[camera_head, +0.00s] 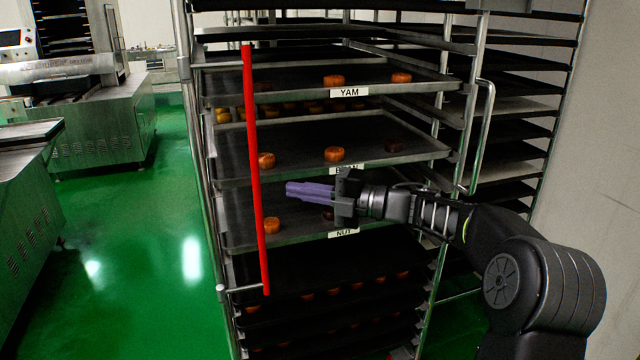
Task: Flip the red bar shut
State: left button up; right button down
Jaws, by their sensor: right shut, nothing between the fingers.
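The red bar (252,150) is a long thin rod standing nearly upright at the front left of the tray rack (192,120). It runs from near the top tray down to a small metal bracket (243,288) at the lower left post. My right gripper (290,190) comes in from the right, its purple fingers closed together and pointing left. In the picture the fingertips are a little right of the bar, with a gap between them. The gripper covers part of the labels on the trays behind it. My left gripper is not in view.
The rack holds several dark trays (300,228) with round pastries, labelled YAM (348,92) and NUT (343,233). A vertical metal handle (487,130) is on the rack's right side. Steel machines (100,125) stand at the left. Green floor (150,250) is clear between them and the rack.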

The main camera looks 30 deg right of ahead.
jog(key=d, duration=0.2)
jog(key=w+d, duration=0.1)
jog(key=d, duration=0.1)
jog(key=shift+w+d+r, duration=0.1)
jog(key=shift+w+d, duration=0.05)
jog(key=shift+d, duration=0.2)
